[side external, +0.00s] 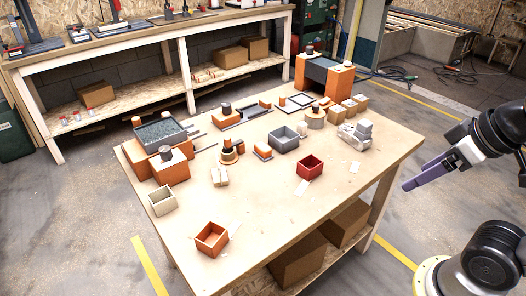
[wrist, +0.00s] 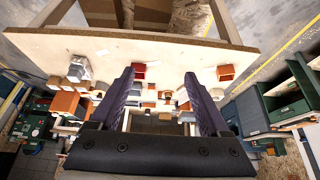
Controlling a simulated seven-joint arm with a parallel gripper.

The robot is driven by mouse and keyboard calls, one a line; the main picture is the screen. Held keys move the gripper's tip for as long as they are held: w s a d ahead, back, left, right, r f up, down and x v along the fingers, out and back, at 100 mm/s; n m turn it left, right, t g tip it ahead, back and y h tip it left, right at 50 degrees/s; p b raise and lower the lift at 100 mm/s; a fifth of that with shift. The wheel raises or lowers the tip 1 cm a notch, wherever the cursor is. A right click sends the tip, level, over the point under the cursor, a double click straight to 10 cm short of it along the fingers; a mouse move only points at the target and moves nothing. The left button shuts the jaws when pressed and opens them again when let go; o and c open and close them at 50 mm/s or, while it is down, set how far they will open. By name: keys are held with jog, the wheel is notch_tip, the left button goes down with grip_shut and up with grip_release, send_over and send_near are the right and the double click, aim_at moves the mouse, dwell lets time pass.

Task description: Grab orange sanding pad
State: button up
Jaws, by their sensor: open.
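Several small orange pieces lie on the wooden table, and I cannot tell for sure which is the orange sanding pad. A likely one is a small orange block (side external: 263,151) on a pale base near the table's middle, left of the grey bin. Another orange piece (side external: 265,103) lies farther back. My gripper (side external: 407,186) is off the table's right edge, apart from everything. In the wrist view its two purple fingers (wrist: 158,76) are spread wide and empty. The small pieces between them are too small to tell apart.
Open boxes stand on the table (side external: 270,224): grey (side external: 284,138), red (side external: 309,167), orange (side external: 211,239) and beige (side external: 162,201). Large orange blocks (side external: 170,166) stand at left, with another orange-sided structure (side external: 340,80) at back right. The front right tabletop is mostly clear.

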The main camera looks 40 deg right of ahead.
jog(key=shift+w, duration=0.1)
jog(key=w+r+t, duration=0.2)
jog(key=w+r, duration=0.3)
jog(key=w, duration=0.6)
jog(key=w+r+t, duration=0.2)
jog(key=w+r, duration=0.3)
jog(key=w, duration=0.6)
jog(key=g, duration=0.3)
send_over(264, 146)
jog(key=s, duration=0.7)
notch_tip(264, 146, down, 25)
jog(key=x, duration=0.6)
jog(key=shift+w+d+f, duration=0.1)
jog(key=shift+w+f, duration=0.15)
jog(key=shift+w, duration=0.05)
jog(key=shift+x, duration=3.05)
jog(key=shift+w, duration=0.1)
